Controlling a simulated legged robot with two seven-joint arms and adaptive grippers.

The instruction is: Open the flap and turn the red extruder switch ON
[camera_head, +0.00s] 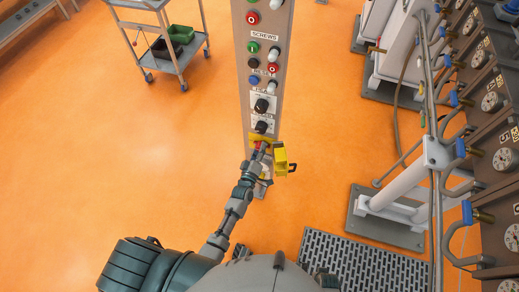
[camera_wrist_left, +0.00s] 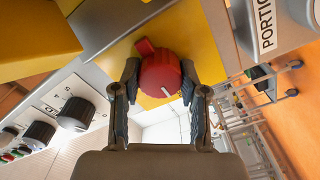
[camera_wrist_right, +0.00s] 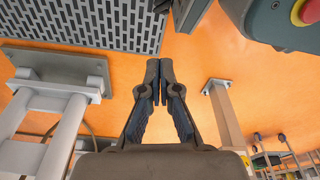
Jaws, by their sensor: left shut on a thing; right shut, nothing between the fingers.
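The red extruder switch (camera_wrist_left: 160,74) is a round red knob with a white mark, on a yellow plate (camera_wrist_left: 205,47) in the left wrist view. My left gripper (camera_wrist_left: 160,80) has a finger on each side of the knob and is shut on it. In the head view the left gripper (camera_head: 259,153) is at the lower end of the grey control panel (camera_head: 243,75). The yellow flap (camera_head: 280,158) stands swung open to the right of the knob; a yellow part also shows in the left wrist view (camera_wrist_left: 35,35). My right gripper (camera_wrist_right: 160,85) is shut and empty, away from the panel.
Black selector knobs (camera_head: 262,105) and several coloured buttons sit higher on the panel. Pipes, gauges and white cylinders (camera_head: 400,185) stand at the right. A dark floor grate (camera_head: 365,262) lies at the bottom. A cart (camera_head: 160,35) stands back left; the orange floor between is clear.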

